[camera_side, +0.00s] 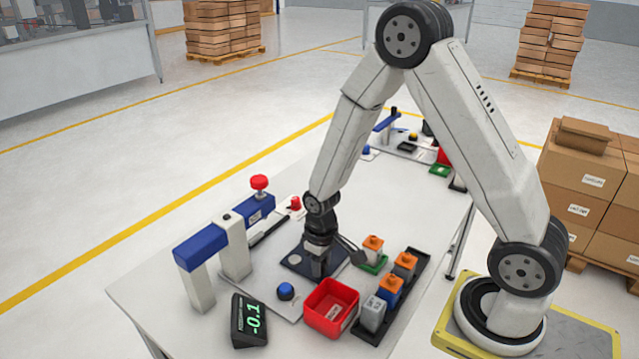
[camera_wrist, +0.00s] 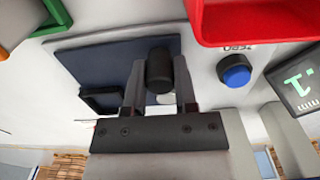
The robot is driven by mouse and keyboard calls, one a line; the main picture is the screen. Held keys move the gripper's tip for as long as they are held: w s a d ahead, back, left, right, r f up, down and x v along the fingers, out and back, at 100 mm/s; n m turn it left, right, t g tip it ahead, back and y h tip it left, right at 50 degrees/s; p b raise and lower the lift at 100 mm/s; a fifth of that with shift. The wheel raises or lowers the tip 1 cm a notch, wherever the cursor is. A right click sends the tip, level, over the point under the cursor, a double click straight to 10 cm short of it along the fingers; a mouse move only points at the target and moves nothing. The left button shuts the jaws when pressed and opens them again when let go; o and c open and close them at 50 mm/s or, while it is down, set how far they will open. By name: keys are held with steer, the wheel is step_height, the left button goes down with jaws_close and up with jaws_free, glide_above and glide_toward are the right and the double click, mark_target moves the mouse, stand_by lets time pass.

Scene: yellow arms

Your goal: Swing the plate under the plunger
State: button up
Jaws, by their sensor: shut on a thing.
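The flat dark blue plate (camera_side: 298,265) lies on the light base board, to the right of the press and apart from the spot under its blue beam (camera_side: 212,243). In the wrist view the plate (camera_wrist: 95,60) carries a black square frame (camera_wrist: 101,101) and an upright black knob (camera_wrist: 159,68). My gripper (camera_side: 318,272) points down over the plate; in the wrist view its fingers (camera_wrist: 159,88) are shut on the knob. A red knob (camera_side: 260,182) tops the plunger at the beam's far end. The plunger's lower end cannot be made out.
A blue button (camera_side: 285,291), a display (camera_side: 249,320) reading -0.1 and a red bin (camera_side: 331,308) stand in front. A dark rack (camera_side: 392,325) with orange-topped and grey blocks is at the right, near a green tray (camera_side: 373,266). A second station (camera_side: 405,140) is behind.

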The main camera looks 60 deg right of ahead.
steer(key=shift+d, duration=0.1)
steer(key=shift+w+d, duration=0.15)
steer(key=shift+d, duration=0.7)
steer(key=shift+d, duration=0.15)
steer(key=shift+w+d, duration=0.35)
steer(key=shift+d, duration=0.45)
steer(key=shift+w+d, duration=0.6)
steer(key=shift+d, duration=0.1)
stand_by(0.6)
